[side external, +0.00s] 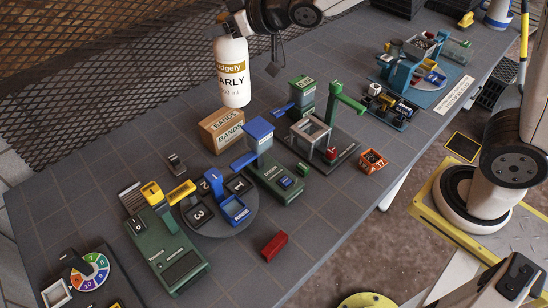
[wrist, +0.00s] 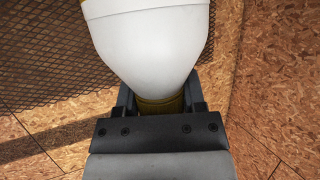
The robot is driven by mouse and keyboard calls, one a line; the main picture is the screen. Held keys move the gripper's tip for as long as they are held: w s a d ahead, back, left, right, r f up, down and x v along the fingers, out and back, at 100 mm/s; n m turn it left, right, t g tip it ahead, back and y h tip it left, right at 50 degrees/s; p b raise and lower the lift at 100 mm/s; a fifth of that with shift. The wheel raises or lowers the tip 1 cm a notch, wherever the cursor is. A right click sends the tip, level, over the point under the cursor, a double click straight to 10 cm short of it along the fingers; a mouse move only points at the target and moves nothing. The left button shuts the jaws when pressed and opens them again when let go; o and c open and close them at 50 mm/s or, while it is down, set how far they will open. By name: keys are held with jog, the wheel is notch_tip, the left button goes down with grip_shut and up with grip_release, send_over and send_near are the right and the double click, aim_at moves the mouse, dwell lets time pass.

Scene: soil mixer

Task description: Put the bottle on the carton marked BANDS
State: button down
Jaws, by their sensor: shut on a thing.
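The bottle (side external: 232,84) is white with a yellow-brown label band. It hangs upright in the air above the table in the side external view. My gripper (side external: 240,22) is shut on its top, at the upper edge of that view. In the wrist view the white bottle body (wrist: 150,40) fills the upper middle, and its yellowish neck or cap (wrist: 160,104) sits between the fingers of my gripper (wrist: 160,100). The carton marked BANDS (side external: 222,131) is a brown box on the table, below the bottle in the picture. Its top looks bare.
A blue-topped green machine (side external: 272,170) stands right of the carton, and a green post device (side external: 335,110) beyond it. A numbered turntable (side external: 218,205) is in front. A mesh screen (side external: 90,85) runs behind the table.

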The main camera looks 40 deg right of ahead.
jog(key=w+d+m+h, duration=0.2)
jog(key=d, duration=0.5)
jog(key=shift+t, duration=0.3)
jog(key=shift+w+a+f, duration=0.1)
jog(key=shift+a+f, duration=0.05)
jog(key=shift+f, duration=1.1)
jog(key=shift+w+a+f, duration=0.1)
jog(key=shift+f, duration=1.15)
jog(key=w+a+f, duration=0.1)
jog(key=w+f, duration=0.8)
jog(key=w, duration=0.4)
jog(key=shift+w+a+f, duration=0.15)
jog(key=shift+a, duration=0.15)
jog(key=shift+w+f, duration=0.1)
